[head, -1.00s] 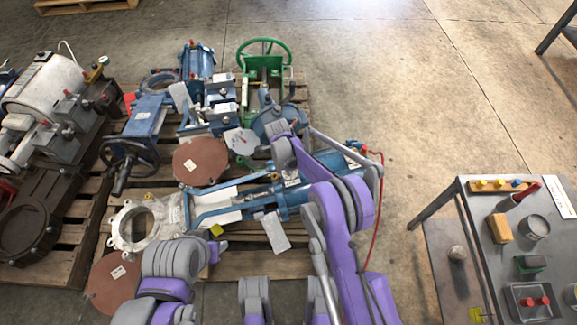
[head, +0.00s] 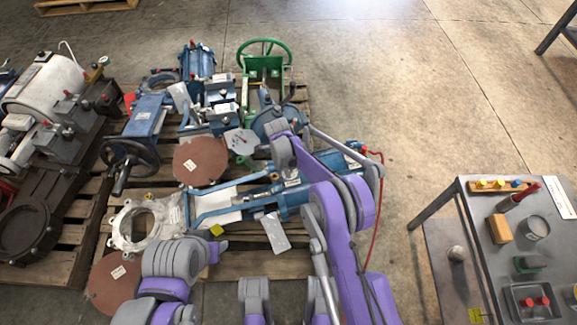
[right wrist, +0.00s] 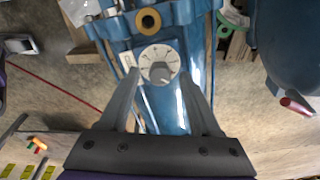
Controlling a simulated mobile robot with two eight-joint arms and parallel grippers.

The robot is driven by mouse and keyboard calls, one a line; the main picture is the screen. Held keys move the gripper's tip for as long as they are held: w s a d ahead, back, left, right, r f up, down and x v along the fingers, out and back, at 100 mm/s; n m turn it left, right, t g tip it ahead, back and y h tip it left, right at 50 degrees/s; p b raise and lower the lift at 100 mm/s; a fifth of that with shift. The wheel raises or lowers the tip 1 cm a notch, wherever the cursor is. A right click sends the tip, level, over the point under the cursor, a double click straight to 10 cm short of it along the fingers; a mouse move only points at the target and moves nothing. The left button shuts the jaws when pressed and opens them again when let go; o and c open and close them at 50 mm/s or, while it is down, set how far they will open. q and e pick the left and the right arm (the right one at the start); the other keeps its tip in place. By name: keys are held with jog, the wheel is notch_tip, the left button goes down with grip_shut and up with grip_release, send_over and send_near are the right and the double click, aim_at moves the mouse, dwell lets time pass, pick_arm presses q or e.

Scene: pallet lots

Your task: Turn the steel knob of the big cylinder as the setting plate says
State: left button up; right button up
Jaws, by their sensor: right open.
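The big blue cylinder (head: 322,163) lies on the pallet in the head view, partly behind my right arm. In the right wrist view the cylinder (right wrist: 166,115) fills the middle. A round pale dial (right wrist: 160,60) with dark marks sits on it. The steel knob (right wrist: 160,74) stands at the dial's lower part. My right gripper (right wrist: 159,77) is open, one finger on each side of the dial and knob; I cannot tell if it touches. A pale plate (head: 275,232) lies by the cylinder; its marks are unreadable. My left arm is low in the head view, its jaws not distinguishable.
A green handwheel valve (head: 264,60), brown discs (head: 199,161) and a white flange ring (head: 128,240) crowd the pallet. A red hose (head: 378,215) hangs off the cylinder's right end. A grey table (head: 478,240) with small items stands right. Floor between is clear.

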notch_tip(320, 180, up, 10)
jog(key=a+p, duration=0.1)
jog(key=p, duration=0.1)
jog(key=shift+s+a, duration=0.2)
jog(key=shift+a, duration=0.05)
